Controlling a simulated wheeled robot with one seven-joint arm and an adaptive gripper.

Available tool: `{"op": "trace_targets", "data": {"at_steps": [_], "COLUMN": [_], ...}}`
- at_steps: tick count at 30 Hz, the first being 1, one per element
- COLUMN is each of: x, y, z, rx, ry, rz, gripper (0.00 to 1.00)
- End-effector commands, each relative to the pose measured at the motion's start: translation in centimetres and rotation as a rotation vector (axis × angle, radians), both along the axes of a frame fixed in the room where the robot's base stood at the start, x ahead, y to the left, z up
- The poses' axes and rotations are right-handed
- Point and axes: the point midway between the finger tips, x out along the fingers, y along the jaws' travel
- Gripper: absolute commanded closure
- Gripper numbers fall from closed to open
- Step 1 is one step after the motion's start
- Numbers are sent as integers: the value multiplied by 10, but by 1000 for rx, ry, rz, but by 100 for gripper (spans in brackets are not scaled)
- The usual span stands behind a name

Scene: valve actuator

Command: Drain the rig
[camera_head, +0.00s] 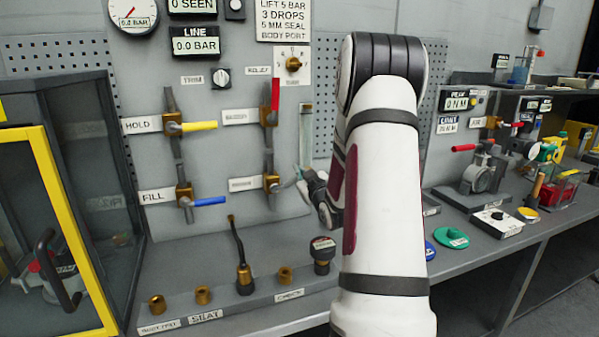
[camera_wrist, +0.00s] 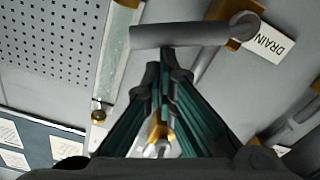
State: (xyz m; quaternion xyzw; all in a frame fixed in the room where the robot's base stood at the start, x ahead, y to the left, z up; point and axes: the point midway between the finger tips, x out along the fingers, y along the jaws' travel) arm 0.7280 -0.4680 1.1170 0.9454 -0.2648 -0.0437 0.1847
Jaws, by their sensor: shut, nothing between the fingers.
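The drain valve (camera_head: 271,183) is a brass body on the panel at lower right of the valve group. In the wrist view its DRAIN label (camera_wrist: 268,42) is readable beside the brass, and a dark grey lever (camera_wrist: 180,35) runs sideways from a round hub. My gripper (camera_wrist: 166,58) is shut and empty, its fingertips overlapping the lever's lower edge; I cannot tell if they touch. In the head view my gripper (camera_head: 304,182) is just right of the valve, partly hidden by my arm. The line display (camera_head: 196,46) and the gauge display (camera_head: 134,22) read 0.0 bar.
A yellow-handled HOLD valve (camera_head: 175,126), blue-handled FILL valve (camera_head: 185,194) and upright red-handled valve (camera_head: 270,115) surround the spot. A clear vertical tube (camera_head: 305,135) stands beside the gripper. Brass fittings (camera_head: 203,295) and a black-capped part (camera_head: 322,255) stand on the bench below.

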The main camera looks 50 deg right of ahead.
Motion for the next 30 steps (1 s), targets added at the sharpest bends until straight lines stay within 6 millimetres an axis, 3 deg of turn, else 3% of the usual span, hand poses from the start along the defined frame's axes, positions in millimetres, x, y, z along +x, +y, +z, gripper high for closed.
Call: {"op": "trace_targets", "data": {"at_steps": [15,30], "x": [-9,-11], "y": [-15,-19], "z": [-25,-33], "rx": [260,255], "ry": [-159,-156], "rz": [-2,-1], "gripper": [100,100]}}
